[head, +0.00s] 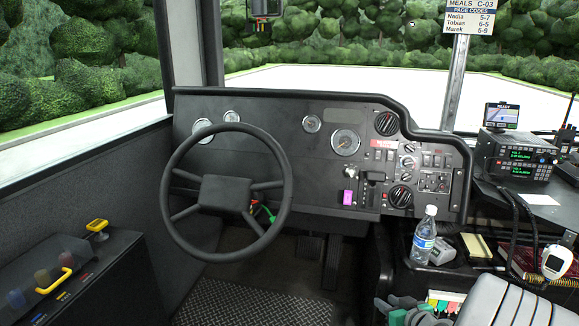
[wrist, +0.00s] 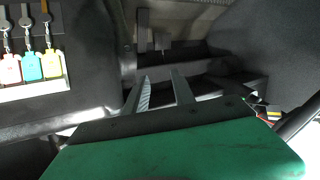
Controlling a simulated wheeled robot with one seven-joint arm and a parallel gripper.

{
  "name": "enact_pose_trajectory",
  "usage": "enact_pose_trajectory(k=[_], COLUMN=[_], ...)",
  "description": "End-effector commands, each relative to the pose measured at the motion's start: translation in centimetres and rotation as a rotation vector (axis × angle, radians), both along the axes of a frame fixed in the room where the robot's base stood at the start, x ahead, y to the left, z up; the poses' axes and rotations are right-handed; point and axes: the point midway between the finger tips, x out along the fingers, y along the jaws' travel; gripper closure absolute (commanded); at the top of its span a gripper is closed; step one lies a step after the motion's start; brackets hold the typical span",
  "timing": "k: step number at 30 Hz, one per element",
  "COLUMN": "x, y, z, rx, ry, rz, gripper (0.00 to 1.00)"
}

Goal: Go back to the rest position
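My gripper (wrist: 162,78) shows in the wrist view with its two grey fingers apart and nothing between them. Its green body fills the bottom of that view. The fingers point toward a dark recess with grey ledges, and I see no contact with anything. In the head view, grey and green parts at the bottom edge look like part of my arm; the fingers cannot be made out there.
The steering wheel (head: 226,193) and dashboard (head: 270,110) lie ahead. Coloured key tags (wrist: 30,67) hang at the wrist view's left. A side console (head: 110,270) stands at left.

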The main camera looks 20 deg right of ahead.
Motion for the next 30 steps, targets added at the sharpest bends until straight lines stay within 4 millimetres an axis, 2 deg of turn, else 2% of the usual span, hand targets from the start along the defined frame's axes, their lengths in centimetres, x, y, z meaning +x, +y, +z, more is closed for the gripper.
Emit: enact_pose_trajectory(k=[1, 4, 7, 9, 11, 12, 15, 16, 18, 21, 24, 30], x=[1.4, 2.0, 1.1, -0.4, -2.0, -3.3, -6.8, -7.9, -10.0, -12.1, -12.9, -12.9], y=[3.7, 10.1, 15.8, 19.3, 21.9, 23.5, 26.6, 27.3, 28.5, 29.4, 29.7, 29.6], z=[6.2, 12.1, 18.2, 22.7, 26.6, 29.2, 35.4, 36.8, 39.5, 41.4, 41.6, 41.2], rx=[0.003, 0.017, 0.015, 0.008, -0.001, -0.007, -0.015, -0.014, -0.011, -0.002, 0.003, 0.004], ry=[0.066, 0.221, 0.370, 0.466, 0.540, 0.584, 0.676, 0.700, 0.739, 0.773, 0.785, 0.787], rz=[0.080, 0.185, 0.244, 0.258, 0.255, 0.246, 0.203, 0.187, 0.150, 0.111, 0.093, 0.092], gripper=[0.69, 0.69, 0.69, 0.69, 0.69, 0.69, 0.69, 0.69, 0.69, 0.69, 0.69, 0.69])
